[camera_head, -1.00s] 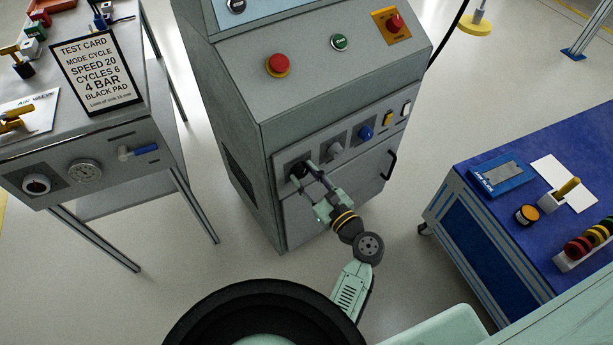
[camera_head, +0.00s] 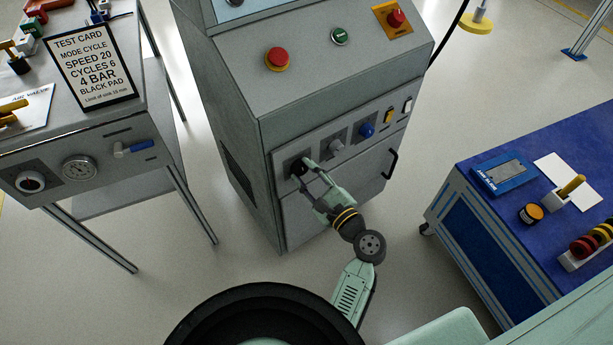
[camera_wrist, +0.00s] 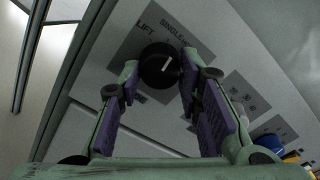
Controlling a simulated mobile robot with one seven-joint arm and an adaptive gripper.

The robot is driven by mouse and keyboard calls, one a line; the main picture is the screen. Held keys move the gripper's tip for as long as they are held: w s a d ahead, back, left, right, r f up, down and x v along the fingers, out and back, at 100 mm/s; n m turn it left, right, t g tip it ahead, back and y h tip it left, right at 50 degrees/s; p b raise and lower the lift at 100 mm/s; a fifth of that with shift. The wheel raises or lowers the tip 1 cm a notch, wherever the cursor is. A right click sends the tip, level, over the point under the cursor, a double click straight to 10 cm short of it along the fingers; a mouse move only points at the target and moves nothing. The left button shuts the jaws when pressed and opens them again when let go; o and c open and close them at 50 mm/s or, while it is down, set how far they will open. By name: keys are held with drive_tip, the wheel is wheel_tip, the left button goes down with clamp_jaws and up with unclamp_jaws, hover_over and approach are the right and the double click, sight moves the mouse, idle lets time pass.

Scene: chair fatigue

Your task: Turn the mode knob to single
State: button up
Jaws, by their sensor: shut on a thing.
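The mode knob (camera_wrist: 157,62) is a round black knob with a white pointer line, on a grey labelled plate in the wrist view. The words SINGLE and LIFT show on the plate beyond it; other labels are too small or partly hidden. The pointer line's exact setting is hard to tell. My gripper (camera_wrist: 159,80) has one fingertip on each side of the knob and is shut on it. In the head view the knob (camera_head: 298,167) is the leftmost control on the front panel, and my gripper (camera_head: 306,172) reaches it from below right.
Right of it on the panel are a grey knob (camera_head: 336,145), a blue knob (camera_head: 366,130), a yellow switch (camera_head: 389,117) and a white switch (camera_head: 407,105). A black handle (camera_head: 391,164) sticks out below. The test card (camera_head: 92,68) reads MODE CYCLE. A blue-topped bench (camera_head: 540,228) stands right.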

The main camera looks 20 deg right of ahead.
drive_tip(key=shift+r+n+b, duration=0.1)
drive_tip(key=shift+n+b, duration=0.4)
drive_tip(key=shift+n, duration=0.6)
drive_tip(key=o, duration=1.2)
wheel_tip(320, 180, up, 10)
drive_tip(key=shift+c, duration=0.3)
